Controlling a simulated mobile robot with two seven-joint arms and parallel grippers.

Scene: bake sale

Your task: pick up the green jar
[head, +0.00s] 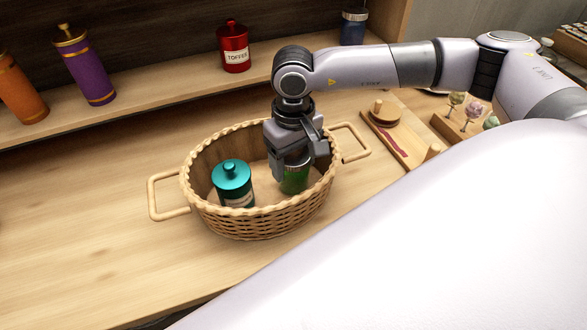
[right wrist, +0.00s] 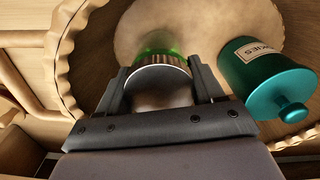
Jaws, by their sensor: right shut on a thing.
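The green jar (head: 294,180) stands inside the wicker basket (head: 262,224), on its right side. Its ribbed metal lid (right wrist: 160,66) shows in the right wrist view between the fingers, with a little green glass beyond it. My right gripper (head: 290,165) reaches down into the basket from above and is shut on the green jar near its lid. The gripper hides much of the jar in the head view. A teal canister (head: 233,184) stands in the basket to the left of the jar, apart from it; its label is partly readable in the right wrist view (right wrist: 266,78). My left gripper is not in view.
The basket has a loop handle (head: 168,196) at each side. A red toffee canister (head: 233,48), a purple canister (head: 85,66) and an orange one (head: 21,90) stand on the back shelf. A wooden board (head: 398,138) and cake pops (head: 472,108) lie right. The counter at left is clear.

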